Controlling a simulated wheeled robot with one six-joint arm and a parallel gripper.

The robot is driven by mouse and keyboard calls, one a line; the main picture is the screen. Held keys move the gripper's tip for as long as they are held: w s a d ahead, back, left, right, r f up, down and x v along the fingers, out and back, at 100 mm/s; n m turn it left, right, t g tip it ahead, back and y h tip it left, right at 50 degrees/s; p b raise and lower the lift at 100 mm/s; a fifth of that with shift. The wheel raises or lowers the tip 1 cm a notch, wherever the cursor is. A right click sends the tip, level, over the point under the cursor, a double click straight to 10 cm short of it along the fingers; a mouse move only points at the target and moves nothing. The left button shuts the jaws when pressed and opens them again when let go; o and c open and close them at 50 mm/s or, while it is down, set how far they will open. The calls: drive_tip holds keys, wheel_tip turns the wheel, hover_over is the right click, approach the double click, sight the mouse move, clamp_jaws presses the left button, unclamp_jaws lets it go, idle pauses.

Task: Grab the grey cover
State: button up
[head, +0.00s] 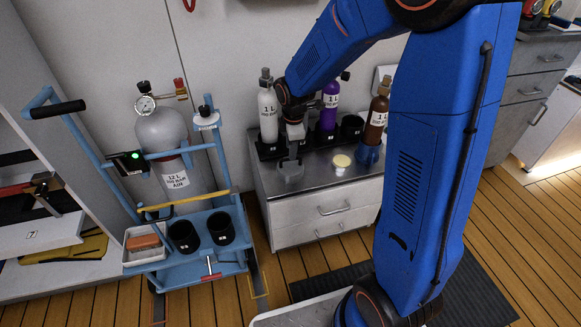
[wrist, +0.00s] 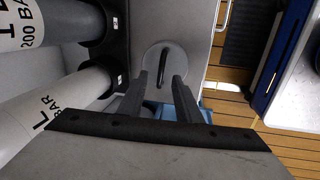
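The grey cover (head: 290,174) lies on the counter near its front left edge. In the wrist view it is a round grey disc (wrist: 176,54) with a dark raised bar handle (wrist: 163,66). My gripper (head: 291,152) is above the cover, pointing down. In the wrist view its two fingers (wrist: 160,78) are apart, one on each side of the line of the handle, with nothing held between them. I cannot tell exactly how far the fingertips are above the cover.
A white bottle (head: 268,112), a purple bottle (head: 329,107) and a brown bottle (head: 376,118) stand along the counter (head: 317,180). A small pale-topped jar (head: 341,162) is right of the cover. A blue cart (head: 195,268) with a grey cylinder (head: 162,135) stands left.

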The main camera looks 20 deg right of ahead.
hover_over(290, 166)
wheel_tip(290, 166, down, 5)
drive_tip(key=shift+s+d+r, duration=0.1)
drive_tip(key=shift+s+d, duration=0.05)
clamp_jaws()
idle(1.4)
